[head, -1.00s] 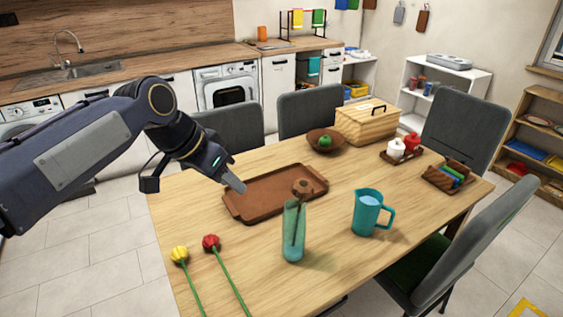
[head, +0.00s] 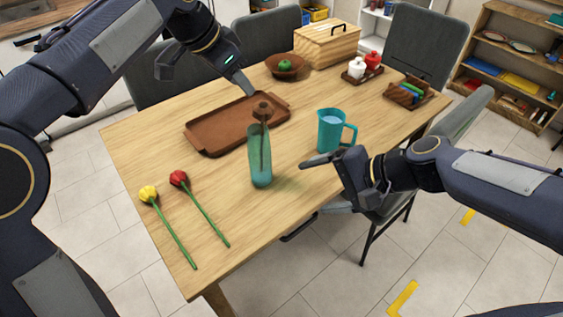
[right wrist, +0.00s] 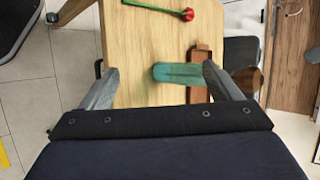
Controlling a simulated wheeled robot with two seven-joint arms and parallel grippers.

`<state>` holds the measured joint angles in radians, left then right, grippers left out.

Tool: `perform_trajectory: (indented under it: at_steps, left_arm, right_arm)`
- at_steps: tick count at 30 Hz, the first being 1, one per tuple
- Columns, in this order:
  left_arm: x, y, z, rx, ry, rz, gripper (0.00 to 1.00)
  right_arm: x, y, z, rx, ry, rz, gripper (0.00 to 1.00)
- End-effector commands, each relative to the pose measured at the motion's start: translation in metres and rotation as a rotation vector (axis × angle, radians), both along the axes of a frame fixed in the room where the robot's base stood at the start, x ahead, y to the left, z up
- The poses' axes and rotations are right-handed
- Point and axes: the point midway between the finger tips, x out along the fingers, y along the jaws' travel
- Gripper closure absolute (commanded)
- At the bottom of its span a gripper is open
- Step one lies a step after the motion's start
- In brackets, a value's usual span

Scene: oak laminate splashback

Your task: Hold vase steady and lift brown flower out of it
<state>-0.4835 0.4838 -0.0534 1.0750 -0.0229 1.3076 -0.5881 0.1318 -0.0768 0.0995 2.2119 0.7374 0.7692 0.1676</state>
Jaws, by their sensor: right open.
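The translucent teal vase (head: 260,160) stands upright on the table. The brown flower (head: 263,109) stands in it, its head above the rim and its dark stem visible inside. My left gripper (head: 247,88) is just behind and left of the flower head, apart from it in the picture; its finger opening is not clear. My right gripper (head: 306,190) is open and empty, to the right of the vase near the table's front edge. In the right wrist view the vase (right wrist: 178,73) shows between the spread fingers, beyond them and not gripped.
A teal jug (head: 331,130) stands right of the vase, close to my right gripper. A brown tray (head: 215,138) lies behind the vase. A yellow flower (head: 149,193) and a red flower (head: 179,178) lie at the left. A chair (head: 455,135) stands at the right side.

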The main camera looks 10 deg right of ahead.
Motion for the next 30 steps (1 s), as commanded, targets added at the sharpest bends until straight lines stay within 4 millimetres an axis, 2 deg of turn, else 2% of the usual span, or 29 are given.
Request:
perform_trajectory:
  at_steps: [3,8,12,15,21,26,30]
  left_arm:
    - [0.000,0.000,0.000,0.000,0.000,0.000,0.64]
    - [0.000,0.000,0.000,0.000,0.000,0.000,0.64]
    - [0.000,0.000,0.000,0.000,0.000,0.001,0.64]
    - [0.000,0.000,0.000,0.000,0.000,0.001,0.64]
    - [0.000,0.000,0.000,0.000,0.000,0.001,0.64]
    - [0.000,0.000,0.000,0.000,0.000,0.001,0.64]
    - [0.000,0.000,0.000,0.000,0.000,0.001,0.64]
  right_arm:
    - [0.042,0.017,-0.013,0.168,0.145,-0.112,0.16]
    - [0.097,0.035,-0.039,0.387,0.351,-0.290,0.16]
    - [0.139,0.047,-0.074,0.560,0.538,-0.457,0.16]
    - [0.162,0.053,-0.099,0.658,0.655,-0.564,0.16]
    - [0.186,0.059,-0.136,0.774,0.805,-0.707,0.16]
    - [0.194,0.064,-0.147,0.802,0.842,-0.742,0.16]
    - [0.202,0.079,-0.153,0.804,0.845,-0.741,0.16]
